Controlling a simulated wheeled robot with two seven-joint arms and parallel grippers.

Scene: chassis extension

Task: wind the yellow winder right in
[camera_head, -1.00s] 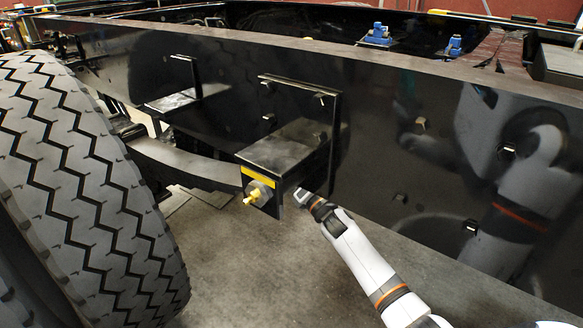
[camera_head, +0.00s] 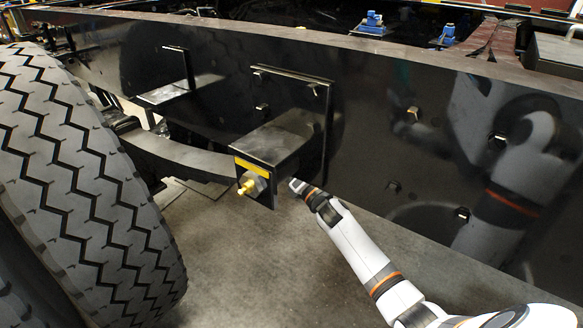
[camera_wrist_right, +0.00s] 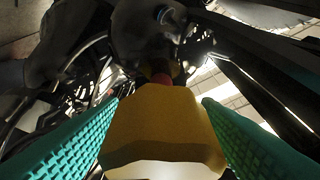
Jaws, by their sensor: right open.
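In the right wrist view, a yellow block-shaped winder (camera_wrist_right: 162,130) with a red collar sits between the two green ridged fingers of my right gripper (camera_wrist_right: 160,140). The fingers stand apart on either side of it; contact is not clear. In the head view, my right arm comes in from the lower right, and its end reaches the right side of a black box bracket. My left gripper is not in view.
The black box bracket (camera_head: 272,140), with a yellow label, juts from the long black chassis rail (camera_head: 380,130). A big tyre (camera_head: 80,200) fills the left. Open grey floor (camera_head: 260,270) lies below the bracket. The glossy rail mirrors my arm.

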